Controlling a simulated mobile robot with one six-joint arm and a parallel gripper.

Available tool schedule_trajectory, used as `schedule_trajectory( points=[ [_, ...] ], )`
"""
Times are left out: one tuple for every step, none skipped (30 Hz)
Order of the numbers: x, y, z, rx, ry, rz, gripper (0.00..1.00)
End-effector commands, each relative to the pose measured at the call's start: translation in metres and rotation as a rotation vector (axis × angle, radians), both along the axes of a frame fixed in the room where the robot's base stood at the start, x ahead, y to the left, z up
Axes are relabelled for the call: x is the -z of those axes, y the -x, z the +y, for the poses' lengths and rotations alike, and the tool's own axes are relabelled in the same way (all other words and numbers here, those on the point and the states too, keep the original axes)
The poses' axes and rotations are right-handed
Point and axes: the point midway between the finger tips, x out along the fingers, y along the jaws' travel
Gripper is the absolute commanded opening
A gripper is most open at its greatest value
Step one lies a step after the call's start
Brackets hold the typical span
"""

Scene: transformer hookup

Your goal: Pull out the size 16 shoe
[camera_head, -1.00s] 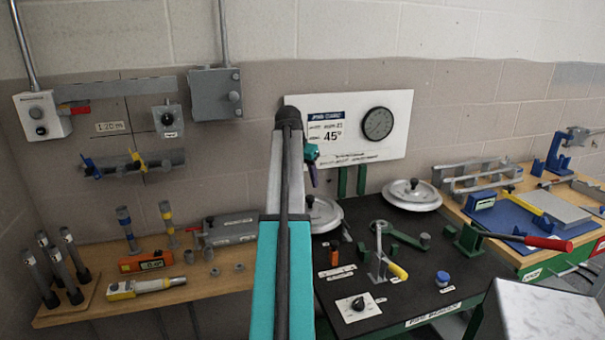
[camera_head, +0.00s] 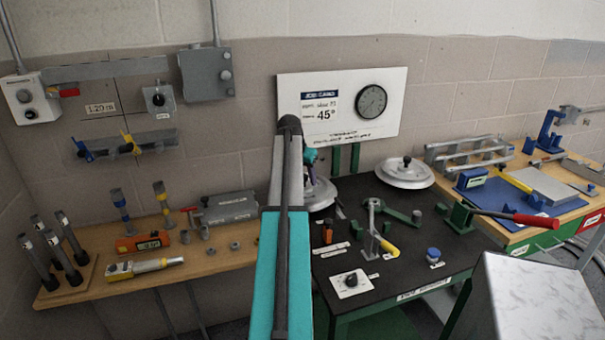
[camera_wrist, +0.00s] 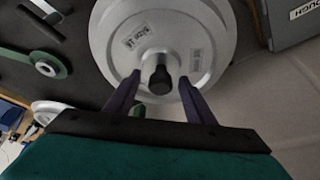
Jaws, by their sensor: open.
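A round pale metal shoe (camera_wrist: 195,30) with a dark central knob (camera_wrist: 160,78) fills the upper middle of the wrist view. Two small labels on it appear upside down; one seems to read "SIZE 1…", its last digit unclear. My gripper (camera_wrist: 160,90) is open, its two dark fingers on either side of the knob in the picture; I cannot tell their depth or any contact. In the head view this shoe (camera_head: 324,198) is partly hidden behind my arm, on the left of the black table. A second round shoe (camera_head: 405,174) with a knob lies to its right.
The black table (camera_head: 405,285) also carries a yellow-handled tool (camera_head: 385,243), a dial box (camera_head: 352,283) and a blue-capped jar (camera_head: 433,254). A job card board with a gauge (camera_head: 340,105) stands behind. A red-handled bender (camera_head: 500,214) is at right.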

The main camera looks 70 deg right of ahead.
Motion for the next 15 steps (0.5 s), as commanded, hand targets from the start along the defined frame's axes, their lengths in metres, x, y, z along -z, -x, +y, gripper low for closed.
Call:
schedule_trajectory(
  points=[
    [0.0006, 0.0000, -0.0003, 0.000, 0.000, 0.000, 0.49],
    [0.0008, 0.0000, -0.0004, 0.000, 0.000, 0.000, 0.49],
    [0.0009, 0.0000, -0.0004, 0.000, 0.000, 0.000, 0.49],
    [0.0009, -0.0001, -0.0004, 0.000, 0.000, 0.000, 0.49],
    [0.0009, -0.0001, -0.0004, 0.000, 0.000, 0.000, 0.49],
    [0.0009, -0.0003, -0.0003, 0.000, 0.000, 0.000, 0.49],
    [0.0009, -0.0004, -0.0003, 0.000, 0.000, 0.000, 0.49],
    [0.0009, -0.0004, -0.0002, 0.000, 0.000, 0.000, 0.49],
    [0.0008, -0.0004, -0.0002, -0.001, 0.000, 0.000, 0.46],
    [0.0008, -0.0005, -0.0002, -0.001, 0.000, 0.000, 0.41],
    [0.0008, -0.0006, -0.0002, -0.001, 0.000, -0.001, 0.36],
    [0.0007, -0.0006, -0.0002, -0.001, 0.000, 0.000, 0.29],
    [0.0008, -0.0007, -0.0001, -0.001, 0.000, -0.001, 0.24],
    [0.0008, -0.0007, -0.0001, -0.001, 0.000, -0.001, 0.19],
    [0.0007, -0.0008, -0.0001, -0.001, 0.000, -0.001, 0.12]
  ],
)
